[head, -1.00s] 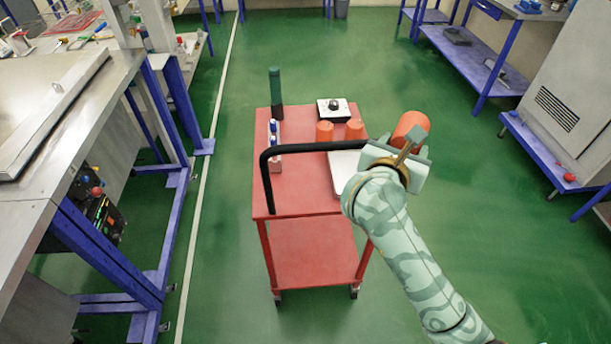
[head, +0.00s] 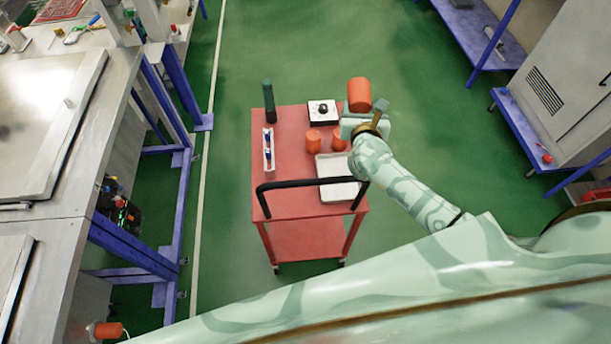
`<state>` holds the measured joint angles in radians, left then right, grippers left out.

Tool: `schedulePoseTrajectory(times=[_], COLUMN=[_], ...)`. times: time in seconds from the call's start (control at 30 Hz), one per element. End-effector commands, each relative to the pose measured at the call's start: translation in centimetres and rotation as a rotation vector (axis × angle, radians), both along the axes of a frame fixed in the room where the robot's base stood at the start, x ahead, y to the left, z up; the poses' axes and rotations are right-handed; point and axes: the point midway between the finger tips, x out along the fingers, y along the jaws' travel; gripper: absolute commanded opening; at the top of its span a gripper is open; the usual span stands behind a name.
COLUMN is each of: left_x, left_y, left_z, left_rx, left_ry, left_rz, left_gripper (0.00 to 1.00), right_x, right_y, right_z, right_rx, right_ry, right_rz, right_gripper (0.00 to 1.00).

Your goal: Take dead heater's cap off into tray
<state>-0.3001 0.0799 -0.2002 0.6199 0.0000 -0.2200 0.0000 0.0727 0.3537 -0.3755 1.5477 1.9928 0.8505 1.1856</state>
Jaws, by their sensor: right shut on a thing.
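My right gripper (head: 364,116) is shut on an orange cylindrical cap (head: 359,93) and holds it up beside the far right corner of the red cart. A shallow white tray (head: 342,188) lies on the cart top, nearer than the gripper and partly behind my right arm. Two more orange caps stand on the cart, one (head: 313,141) left of the other (head: 338,141), just beyond the tray. Which heater is the dead one, I cannot tell. My left gripper is not in view.
The red cart (head: 285,190) has a black handle (head: 300,184) at its near end. A dark green cylinder (head: 269,98), a white rack (head: 268,157) of vials and a black-and-white device (head: 322,113) stand on it. An orange cylinder (head: 106,330) shows at bottom left. Green floor surrounds the cart.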

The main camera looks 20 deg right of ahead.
Motion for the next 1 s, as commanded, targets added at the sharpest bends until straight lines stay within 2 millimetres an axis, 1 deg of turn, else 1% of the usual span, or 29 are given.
schedulePoseTrajectory(times=[0.03, 0.4, 0.53, 0.77, 0.8, 0.83, 0.87, 1.0], left_x=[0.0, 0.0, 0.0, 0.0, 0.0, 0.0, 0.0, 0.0], left_y=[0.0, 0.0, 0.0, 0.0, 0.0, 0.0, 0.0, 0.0], left_z=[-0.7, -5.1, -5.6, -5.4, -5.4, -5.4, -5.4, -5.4], left_rx=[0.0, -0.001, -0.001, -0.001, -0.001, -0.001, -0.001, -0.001], left_ry=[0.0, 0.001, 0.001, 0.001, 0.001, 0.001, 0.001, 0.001], left_rz=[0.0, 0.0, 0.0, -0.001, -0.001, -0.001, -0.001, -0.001], left_gripper=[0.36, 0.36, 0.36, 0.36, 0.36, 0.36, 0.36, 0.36], right_x=[0.0, 0.0, 0.0, 0.0, 0.0, 0.0, 0.0, 0.0], right_y=[0.0, 0.0, 0.0, 0.0, 0.0, 0.0, 0.0, 0.0], right_z=[-0.7, -5.3, -5.9, -5.7, -5.7, -5.7, -5.7, -5.7], right_rx=[-0.001, -0.002, -0.003, -0.002, -0.002, -0.002, -0.002, -0.001], right_ry=[0.0, 0.0, -0.001, -0.002, -0.002, -0.002, -0.002, -0.001], right_rz=[0.0, 0.001, 0.0, 0.0, 0.0, 0.0, 0.0, 0.0], right_gripper=[0.33, 0.33, 0.33, 0.33, 0.68, 0.76, 0.82, 0.82])
